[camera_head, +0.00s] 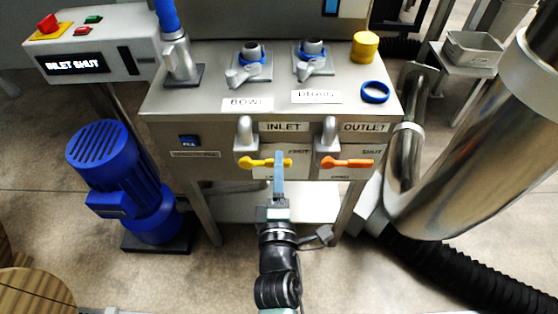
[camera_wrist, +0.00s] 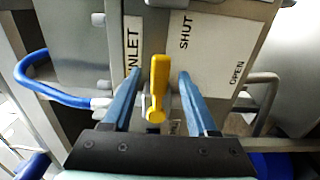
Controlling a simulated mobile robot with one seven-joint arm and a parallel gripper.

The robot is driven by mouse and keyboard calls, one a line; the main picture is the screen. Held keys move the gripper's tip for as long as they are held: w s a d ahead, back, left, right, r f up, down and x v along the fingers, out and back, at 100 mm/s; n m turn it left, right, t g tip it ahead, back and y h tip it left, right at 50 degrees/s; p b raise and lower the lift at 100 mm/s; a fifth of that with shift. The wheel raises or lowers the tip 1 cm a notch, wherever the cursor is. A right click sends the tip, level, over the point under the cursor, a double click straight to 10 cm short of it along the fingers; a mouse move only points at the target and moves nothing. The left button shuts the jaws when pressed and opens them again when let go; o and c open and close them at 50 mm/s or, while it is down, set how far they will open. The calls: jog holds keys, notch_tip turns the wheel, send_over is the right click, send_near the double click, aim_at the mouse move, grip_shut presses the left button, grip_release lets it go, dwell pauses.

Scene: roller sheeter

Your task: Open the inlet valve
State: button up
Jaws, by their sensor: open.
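The yellow inlet valve lever (camera_head: 252,162) lies horizontal on the front panel under the INLET label (camera_head: 284,127). My gripper (camera_head: 279,158) reaches up to it from below, its blue fingers overlapping the lever's right part in the head view. In the wrist view, the yellow lever (camera_wrist: 158,80) stands between the two open fingers of my gripper (camera_wrist: 160,78), with a visible gap on both sides. The valve plate (camera_wrist: 222,40) carries SHUT and OPEN marks; the lever's knob end faces my palm. The display (camera_head: 74,64) reads INLET SHUT.
An orange outlet lever (camera_head: 347,163) sits close to the right on the same panel. Two blue-ringed valves, a yellow cap (camera_head: 365,46) and a blue ring (camera_head: 375,92) are on top. A blue motor (camera_head: 118,178) stands left; a large steel pipe (camera_head: 470,130) is right.

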jog(key=shift+w, duration=1.2)
jog(key=shift+c, duration=0.3)
grip_shut()
dwell(0.4)
